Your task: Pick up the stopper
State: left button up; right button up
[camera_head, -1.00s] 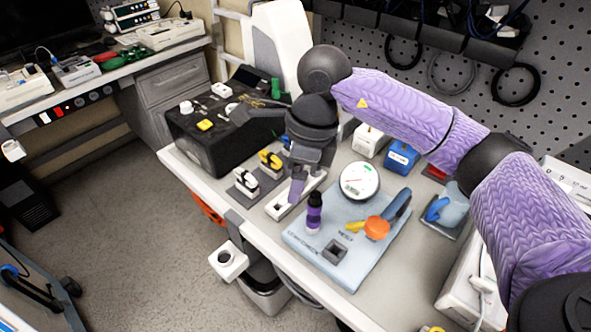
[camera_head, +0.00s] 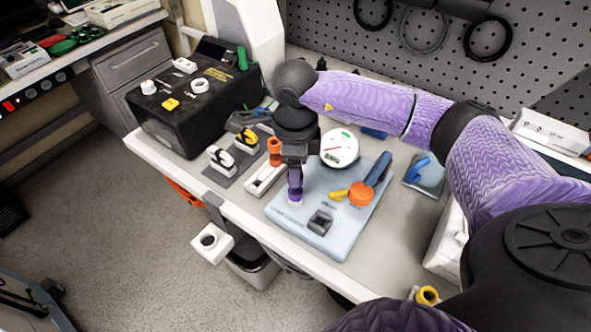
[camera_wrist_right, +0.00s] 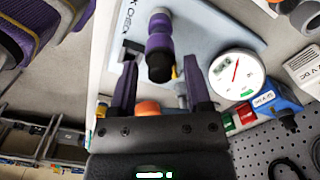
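The stopper appears to be the upright black-and-purple piece on the light blue board (camera_head: 283,219). It shows clearly in the right wrist view (camera_wrist_right: 159,48), dark end toward the camera. In the head view my right gripper (camera_head: 295,190) points down over this spot and largely hides the piece, leaving only its pale base (camera_head: 295,203) clear. In the right wrist view the purple fingers (camera_wrist_right: 160,78) are spread apart, with the dark end between their tips and space at each side. I cannot tell whether they touch it. My left gripper is not in view.
The board also holds a round white gauge (camera_head: 339,147), an orange knob (camera_head: 361,194) with a blue handle, and a dark square socket (camera_head: 320,222). An orange piece (camera_head: 275,152) stands at a white holder (camera_head: 264,180). A black box (camera_head: 190,110) is left.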

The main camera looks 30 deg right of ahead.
grip_shut()
